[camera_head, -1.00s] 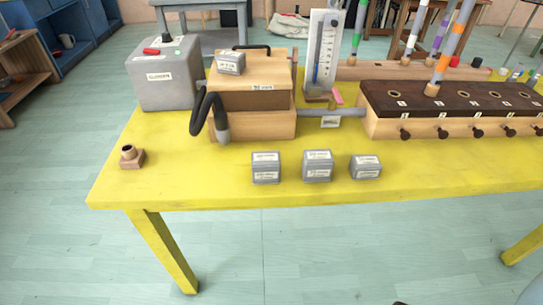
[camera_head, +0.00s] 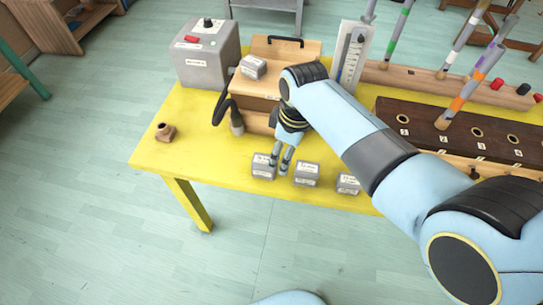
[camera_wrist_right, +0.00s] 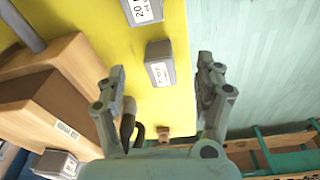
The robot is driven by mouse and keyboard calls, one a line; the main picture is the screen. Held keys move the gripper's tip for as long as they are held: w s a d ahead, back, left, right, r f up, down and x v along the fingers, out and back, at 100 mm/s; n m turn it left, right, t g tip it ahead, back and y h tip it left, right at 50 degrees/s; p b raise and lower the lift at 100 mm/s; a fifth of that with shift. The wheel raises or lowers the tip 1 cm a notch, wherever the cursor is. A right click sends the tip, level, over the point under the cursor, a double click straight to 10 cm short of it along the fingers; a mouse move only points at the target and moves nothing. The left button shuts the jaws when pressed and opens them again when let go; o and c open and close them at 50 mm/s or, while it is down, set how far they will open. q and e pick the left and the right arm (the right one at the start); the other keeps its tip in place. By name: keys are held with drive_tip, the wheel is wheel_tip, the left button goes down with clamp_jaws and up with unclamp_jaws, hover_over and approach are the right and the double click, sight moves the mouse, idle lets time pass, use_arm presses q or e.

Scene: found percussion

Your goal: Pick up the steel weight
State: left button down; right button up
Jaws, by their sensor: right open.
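Three grey steel weights with white labels stand in a row along the front edge of the yellow table: the left weight (camera_head: 262,167), the middle weight (camera_head: 306,175) and the right weight (camera_head: 348,184). Another grey weight (camera_head: 253,67) rests on the wooden box. My right gripper (camera_head: 281,163) is open and points down at the left weight, partly covering it. In the right wrist view, the left weight (camera_wrist_right: 161,63) shows between the spread fingers (camera_wrist_right: 155,78); contact is not visible. The middle weight (camera_wrist_right: 141,10) is partly cut off there. My left gripper is not in view.
The wooden box (camera_head: 285,48) with a black hose (camera_head: 221,107) stands behind the weights. A grey metal box (camera_head: 207,58), a gauge (camera_head: 351,53) and a dark-topped pipe chest (camera_head: 478,130) share the table. A small wooden socket (camera_head: 165,132) sits at left, with clear tabletop between.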

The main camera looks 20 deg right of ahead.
sight(264, 160)
drive_tip(key=w+a+r+n, duration=0.2)
drive_tip(key=w, duration=0.1)
drive_tip(key=shift+w+a+r+p, duration=0.1)
drive_tip(key=shift+a+r+p, duration=0.05)
drive_tip(key=shift+p, duration=0.15)
drive_tip(key=shift+w+a, duration=0.1)
drive_tip(key=shift+w, duration=0.05)
drive_tip(key=f+b, duration=0.3)
drive_tip(key=b, duration=0.1)
drive_tip(key=f+b, duration=0.2)
drive_tip(key=shift+w+a+f+b, duration=0.15)
drive_tip(key=shift+a+f+b, duration=0.15)
drive_tip(key=shift+f, duration=0.05)
drive_tip(key=f+b, duration=0.1)
drive_tip(key=b, duration=0.1)
drive_tip(key=f+b, duration=0.4)
drive_tip(key=shift+w+a+f+b, duration=0.1)
drive_tip(key=shift+w+a+b, duration=0.05)
drive_tip(key=shift+a+b, duration=0.25)
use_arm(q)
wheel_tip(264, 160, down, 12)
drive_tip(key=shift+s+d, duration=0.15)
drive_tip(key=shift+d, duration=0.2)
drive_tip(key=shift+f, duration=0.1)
use_arm(e)
drive_tip(key=shift+r, duration=0.2)
clamp_jaws()
